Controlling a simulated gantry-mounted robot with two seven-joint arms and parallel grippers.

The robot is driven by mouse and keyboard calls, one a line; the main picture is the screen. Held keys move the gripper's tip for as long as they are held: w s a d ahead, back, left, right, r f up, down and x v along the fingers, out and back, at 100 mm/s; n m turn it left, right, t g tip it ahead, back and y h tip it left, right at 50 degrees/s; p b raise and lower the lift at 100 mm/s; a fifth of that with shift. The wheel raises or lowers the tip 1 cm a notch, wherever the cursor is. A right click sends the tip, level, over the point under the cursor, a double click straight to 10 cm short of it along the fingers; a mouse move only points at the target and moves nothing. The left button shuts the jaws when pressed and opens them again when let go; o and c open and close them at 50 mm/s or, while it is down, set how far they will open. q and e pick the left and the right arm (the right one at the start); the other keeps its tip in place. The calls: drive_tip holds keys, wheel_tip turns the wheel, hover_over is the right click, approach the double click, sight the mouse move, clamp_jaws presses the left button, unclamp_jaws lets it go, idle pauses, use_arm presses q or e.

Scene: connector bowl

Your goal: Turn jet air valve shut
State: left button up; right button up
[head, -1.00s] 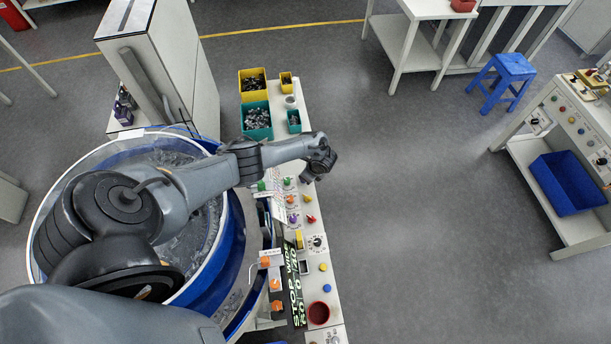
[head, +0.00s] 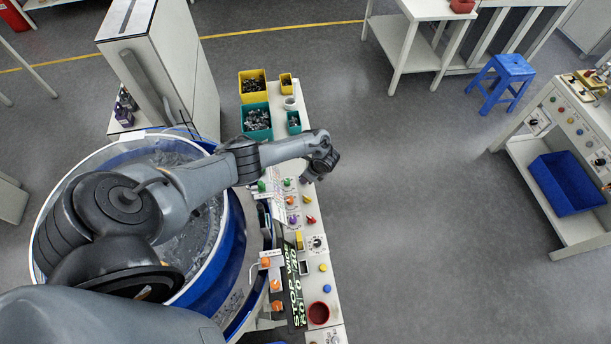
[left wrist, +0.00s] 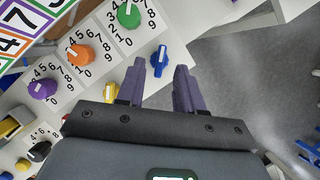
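A blue valve handle (left wrist: 159,60) sits on the white panel edge in the left wrist view, beside a dial with a green knob (left wrist: 129,14). My left gripper (left wrist: 159,70) is open, its two dark purple fingers apart. The blue handle shows between the fingertips, closer to the left finger; I cannot tell whether they touch. In the head view my left gripper (head: 322,165) is over the far part of the control panel (head: 335,285) and hides the blue handle. No label naming the jet air valve is readable. My right gripper is not in view.
Orange (left wrist: 81,55) and purple (left wrist: 43,88) dial knobs, a yellow handle (left wrist: 111,91) and a red handle (head: 311,219) are close by. The blue-walled bowl (head: 212,285) stands left of the panel. Yellow (head: 252,97) and teal bins (head: 257,135) stand beyond. Open floor lies to the right.

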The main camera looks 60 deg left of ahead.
use_arm(q)
drive_tip(key=p+v, duration=0.2)
drive_tip(key=v, duration=0.6)
drive_tip(key=shift+r, duration=0.35)
drive_tip(key=shift+d, duration=0.15)
drive_tip(key=s+d+f+n+t+h, duration=0.1)
drive_tip(key=s+d+t+h, duration=0.2)
drive_tip(key=d, duration=1.7)
drive_tip(key=s+d+r+n+t, duration=0.2)
drive_tip(key=s+d+r+n, duration=0.2)
drive_tip(key=s+d+r, duration=0.3)
drive_tip(key=s+a+r+n, duration=0.1)
drive_tip(key=s+r+n, duration=0.1)
drive_tip(key=r, duration=0.3)
drive_tip(key=s+a+r+n+h+p, duration=0.1)
drive_tip(key=s+r+n, duration=0.2)
drive_tip(key=s+r, duration=0.2)
drive_tip(key=shift+s+r+n+t, duration=0.2)
drive_tip(key=shift+r+n+t, duration=0.1)
drive_tip(key=shift+r, duration=0.45)
